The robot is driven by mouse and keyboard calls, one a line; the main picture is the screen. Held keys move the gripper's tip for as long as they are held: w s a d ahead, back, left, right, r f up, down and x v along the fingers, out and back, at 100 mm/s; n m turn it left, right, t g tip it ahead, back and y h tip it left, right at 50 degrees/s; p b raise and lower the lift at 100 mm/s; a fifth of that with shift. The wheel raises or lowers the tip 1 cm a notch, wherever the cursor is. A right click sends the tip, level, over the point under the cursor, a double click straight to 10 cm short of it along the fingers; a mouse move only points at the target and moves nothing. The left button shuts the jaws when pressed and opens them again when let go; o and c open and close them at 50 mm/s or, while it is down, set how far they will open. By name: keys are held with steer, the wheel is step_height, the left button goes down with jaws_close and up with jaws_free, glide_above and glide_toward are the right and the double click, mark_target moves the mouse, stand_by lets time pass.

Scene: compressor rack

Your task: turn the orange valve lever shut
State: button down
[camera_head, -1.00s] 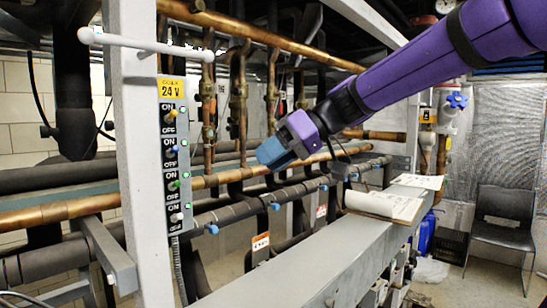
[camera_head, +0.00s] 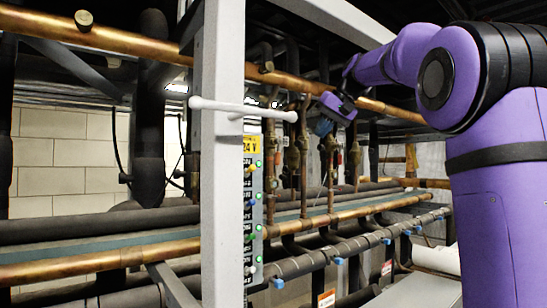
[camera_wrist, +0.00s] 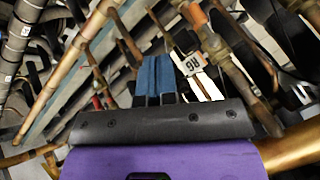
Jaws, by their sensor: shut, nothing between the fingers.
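I cannot make out an orange valve lever for certain in either view now. In the wrist view a small orange-red patch (camera_wrist: 196,14) shows on a copper pipe at the top, too small to tell what it is. My gripper (camera_head: 322,125) is at the rack's vertical copper pipes in the head view, seen from behind and partly turned away. In the wrist view my gripper's blue fingers (camera_wrist: 152,72) lie together, shut and empty, pointing in among the pipes. I cannot tell whether they touch anything.
A white tag (camera_wrist: 193,63) hangs just right of the fingers. A grey post (camera_head: 222,150) with a white bar (camera_head: 243,108) and a switch panel (camera_head: 252,210) stands left of my arm. Long copper pipes (camera_head: 130,254) and black pipes (camera_head: 100,222) cross the rack.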

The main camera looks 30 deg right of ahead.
mark_target(278, 152)
steer(key=w+a+f, duration=0.6)
steer(key=w+f, duration=0.1)
steer(key=shift+w+a, duration=0.15)
steer(key=shift+a, duration=0.15)
